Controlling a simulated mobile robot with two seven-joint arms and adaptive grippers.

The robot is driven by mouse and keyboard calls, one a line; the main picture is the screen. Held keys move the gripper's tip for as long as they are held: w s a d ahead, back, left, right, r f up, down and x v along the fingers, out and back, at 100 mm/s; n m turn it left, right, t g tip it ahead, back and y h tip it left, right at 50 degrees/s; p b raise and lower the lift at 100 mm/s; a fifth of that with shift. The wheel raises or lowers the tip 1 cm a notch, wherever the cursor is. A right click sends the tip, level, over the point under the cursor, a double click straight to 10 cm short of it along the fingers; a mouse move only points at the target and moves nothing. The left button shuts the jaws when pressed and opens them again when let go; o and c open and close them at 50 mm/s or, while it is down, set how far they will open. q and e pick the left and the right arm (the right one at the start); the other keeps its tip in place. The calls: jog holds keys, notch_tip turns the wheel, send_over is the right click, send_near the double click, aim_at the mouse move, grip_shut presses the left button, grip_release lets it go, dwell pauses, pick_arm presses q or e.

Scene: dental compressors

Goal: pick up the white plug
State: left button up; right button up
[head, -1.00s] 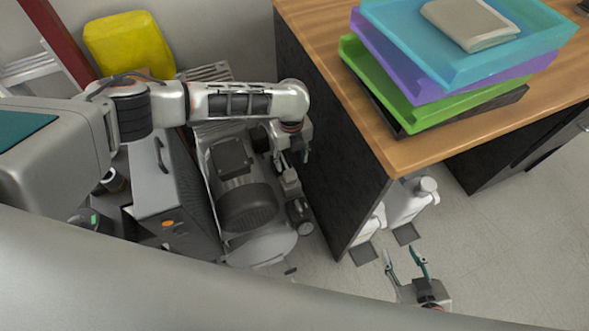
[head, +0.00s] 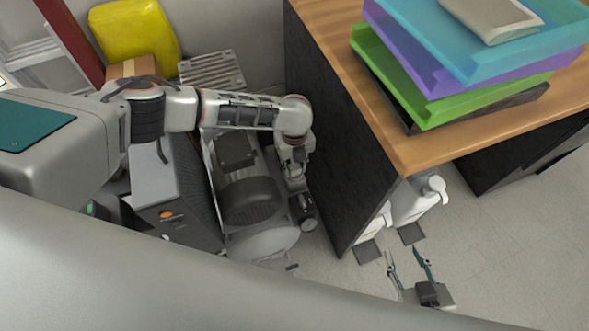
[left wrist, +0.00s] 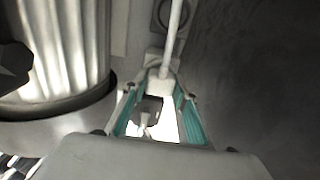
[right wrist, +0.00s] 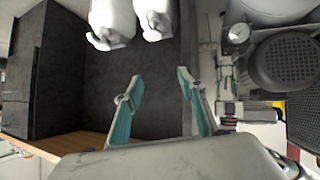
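The white plug (left wrist: 158,86) shows in the left wrist view, with a white cable (left wrist: 174,40) running up from it. It lies between the fingertips of my left gripper (left wrist: 156,92), with the teal finger pads apart on either side. I cannot tell whether either pad touches it. In the head view my left arm reaches down between the compressor and the desk side, and its fingers and the plug are hidden or too small to make out. My right gripper (head: 404,254) is open and empty above the floor; its spread fingers also show in the right wrist view (right wrist: 160,75).
The compressor (head: 248,200) and a grey box unit (head: 160,195) stand left of the desk's dark side panel (head: 330,140). Stacked trays (head: 440,110) sit on the desk (head: 400,150). White bottles (head: 412,205) stand under it. The floor at right is clear.

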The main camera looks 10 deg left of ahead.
pick_arm(q)
jog(key=shift+c, duration=0.8)
